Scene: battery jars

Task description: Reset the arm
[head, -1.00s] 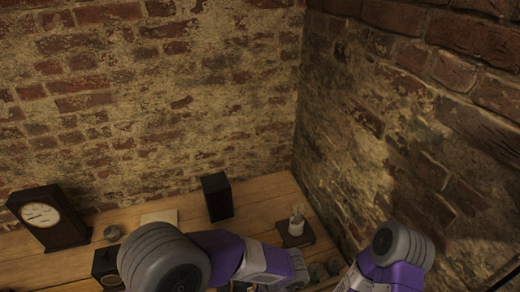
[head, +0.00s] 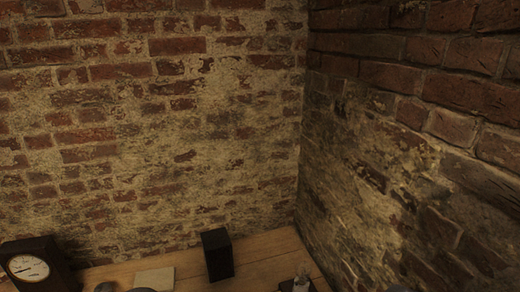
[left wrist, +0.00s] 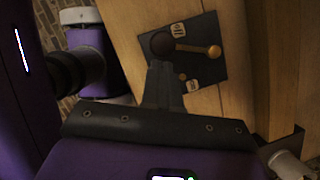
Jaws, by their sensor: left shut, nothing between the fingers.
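My left gripper (left wrist: 163,68) shows in the left wrist view, its fingers shut together with nothing between them. Beyond the fingertips is a dark square plate (left wrist: 208,68) with a dark round knob, a brass lever and small pale labels. The fingers overlap the plate's near edge in the picture; I cannot tell how far apart they are. My grippers are out of the head view, and my right gripper is not seen.
On the wooden table (head: 262,250) stand a dark-cased clock (head: 33,268), a black upright box (head: 217,254) and a flat pale sheet (head: 154,279). Brick walls (head: 170,130) close off the back and right. A pale cylindrical thing (left wrist: 288,165) is at the wrist view's lower right.

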